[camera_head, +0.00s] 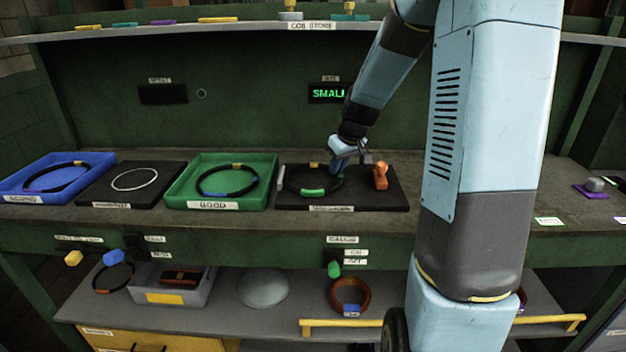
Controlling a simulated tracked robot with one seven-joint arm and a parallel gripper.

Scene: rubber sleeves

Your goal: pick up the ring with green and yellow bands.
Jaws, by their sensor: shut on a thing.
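The ring with green and yellow bands (313,192) is black and lies at the dark plate (395,200) right of the green tray. Its green band faces me and its yellow band is at the back. My gripper (339,170) reaches down at the ring's right side and is shut on it. The fingers hide part of the ring's right edge. I cannot tell whether the ring is lifted off the plate.
An orange upright piece (380,176) stands close right of my gripper. The green tray (272,168) on the left holds another ring with yellow and blue bands. A dark plate (95,190) with a white circle and a blue tray (20,182) are further left. A shelf (250,27) runs above.

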